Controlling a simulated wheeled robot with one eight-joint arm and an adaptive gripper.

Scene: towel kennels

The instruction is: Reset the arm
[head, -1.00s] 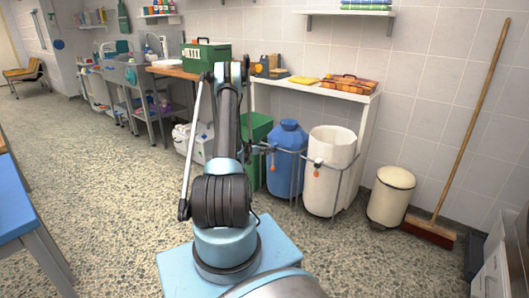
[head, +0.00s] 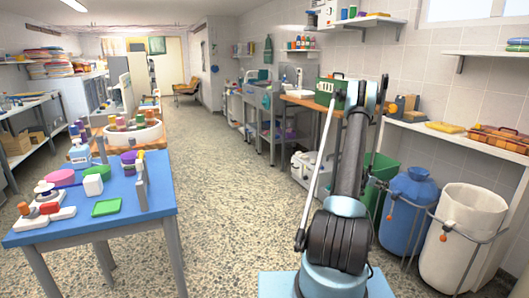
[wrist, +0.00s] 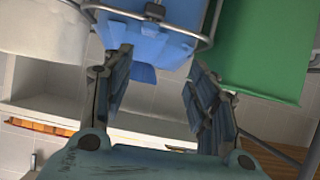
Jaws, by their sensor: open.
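My gripper (wrist: 160,60) shows in the wrist view with its two dark fingers spread wide and nothing between them. Past the fingers are a blue bin (wrist: 160,28) and a green bin (wrist: 255,45), apart from the fingers as far as I can tell. In the head view my arm (head: 343,190) stands folded and upright right of centre. My gripper cannot be made out there behind the arm's top.
A blue table (head: 110,228) with small items stands at left. Along the right wall are a green bin (head: 382,168), the blue bin (head: 408,205), a white bin (head: 465,235) and a shelf unit (head: 440,140). The aisle floor (head: 230,185) between is clear.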

